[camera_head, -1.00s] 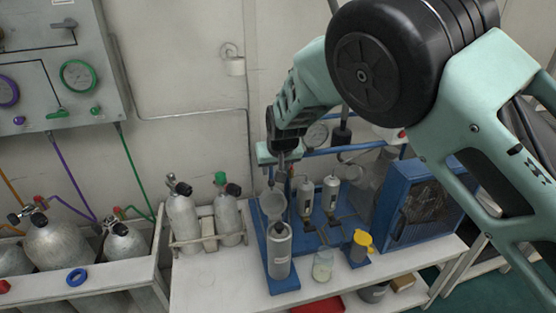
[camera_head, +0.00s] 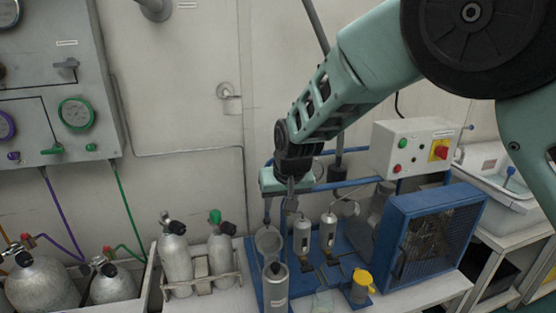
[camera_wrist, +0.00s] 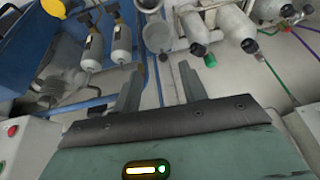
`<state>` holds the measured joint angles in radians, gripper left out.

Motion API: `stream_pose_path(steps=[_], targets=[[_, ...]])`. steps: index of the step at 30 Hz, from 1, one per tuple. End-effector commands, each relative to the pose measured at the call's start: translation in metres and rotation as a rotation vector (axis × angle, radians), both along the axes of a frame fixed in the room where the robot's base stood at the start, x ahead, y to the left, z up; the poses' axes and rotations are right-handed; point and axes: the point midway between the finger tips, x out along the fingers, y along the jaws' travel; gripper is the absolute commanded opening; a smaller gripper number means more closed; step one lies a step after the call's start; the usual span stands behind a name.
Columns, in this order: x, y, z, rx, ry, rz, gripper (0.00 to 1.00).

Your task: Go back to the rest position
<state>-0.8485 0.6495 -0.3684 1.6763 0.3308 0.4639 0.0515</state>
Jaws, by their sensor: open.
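My gripper (camera_head: 279,208) is open and empty, with its fingers hanging down above the blue-framed compressor bench in the head view. In the wrist view its two dark fingers (camera_wrist: 160,84) stand apart with nothing between them. Below the fingers is an open grey cylindrical cup (camera_head: 268,240), with a grey canister (camera_head: 275,286) in front of it. The cup also shows in the wrist view (camera_wrist: 158,36), beyond the fingertips. I cannot tell the exact height of the fingers above it.
A blue fan guard (camera_head: 432,238) and a white control box (camera_head: 412,150) stand right of my gripper. Small cylinders (camera_head: 176,258) in a rack stand left. A yellow-topped jar (camera_head: 361,282) is in front. The wall panel (camera_head: 55,85) is at upper left.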

Motion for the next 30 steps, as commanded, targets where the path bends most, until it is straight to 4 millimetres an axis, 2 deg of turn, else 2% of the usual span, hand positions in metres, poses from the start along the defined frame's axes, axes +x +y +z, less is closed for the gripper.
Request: stream_pose_path(steps=[5,9,12,15,18,21,24,30], targets=[[-0.099,-0.030,0.024,0.041,0.166,0.073,0.42],[-0.186,-0.056,0.040,0.024,0.252,0.180,0.42],[-0.245,-0.080,0.045,-0.021,0.289,0.260,0.42],[-0.291,-0.106,0.045,-0.080,0.309,0.323,0.42],[-0.323,-0.127,0.042,-0.133,0.319,0.366,0.42],[-0.340,-0.140,0.039,-0.169,0.324,0.389,0.42],[-0.346,-0.145,0.037,-0.184,0.325,0.400,0.42],[-0.347,-0.145,0.037,-0.184,0.326,0.400,0.42]])
